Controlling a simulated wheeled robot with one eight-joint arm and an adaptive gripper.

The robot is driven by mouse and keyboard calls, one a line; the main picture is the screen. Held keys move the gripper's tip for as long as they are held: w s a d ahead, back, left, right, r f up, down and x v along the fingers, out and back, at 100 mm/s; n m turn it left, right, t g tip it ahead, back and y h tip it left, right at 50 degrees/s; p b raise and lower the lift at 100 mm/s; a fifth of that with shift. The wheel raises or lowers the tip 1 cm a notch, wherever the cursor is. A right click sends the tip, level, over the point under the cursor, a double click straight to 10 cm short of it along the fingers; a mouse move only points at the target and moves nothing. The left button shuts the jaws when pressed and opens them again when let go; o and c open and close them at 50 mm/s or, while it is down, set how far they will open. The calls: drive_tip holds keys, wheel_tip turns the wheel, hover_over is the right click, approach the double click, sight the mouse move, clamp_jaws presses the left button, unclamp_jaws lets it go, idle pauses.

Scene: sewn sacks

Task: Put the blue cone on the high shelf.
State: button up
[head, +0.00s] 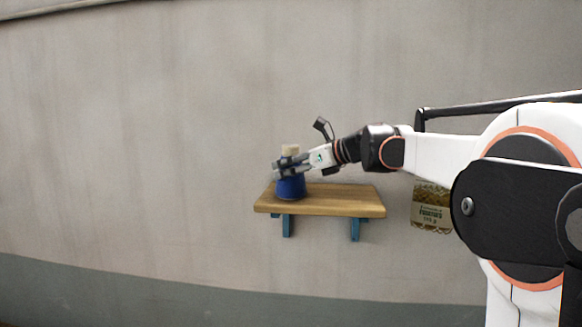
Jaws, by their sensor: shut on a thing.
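The blue cone (291,188) is a spool with blue thread around its lower part and a pale top (290,150). It stands upright at the left part of a wooden wall shelf (345,203). Its base looks level with the board, but I cannot tell whether it touches or hangs just above. My gripper (287,168) is shut on the cone, reaching in from the right around its upper part. The fingers hide part of the cone's middle.
The shelf rests on two blue brackets (355,229) on a plain grey wall (130,120). The right part of the board is bare. A printed sack or poster (431,207) shows right of the shelf, partly hidden by my arm. The wall left of the shelf is clear.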

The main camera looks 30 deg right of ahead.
drive_tip(key=shift+f, duration=0.15)
drive_tip(key=o, duration=1.3)
drive_tip(key=shift+c, duration=0.2)
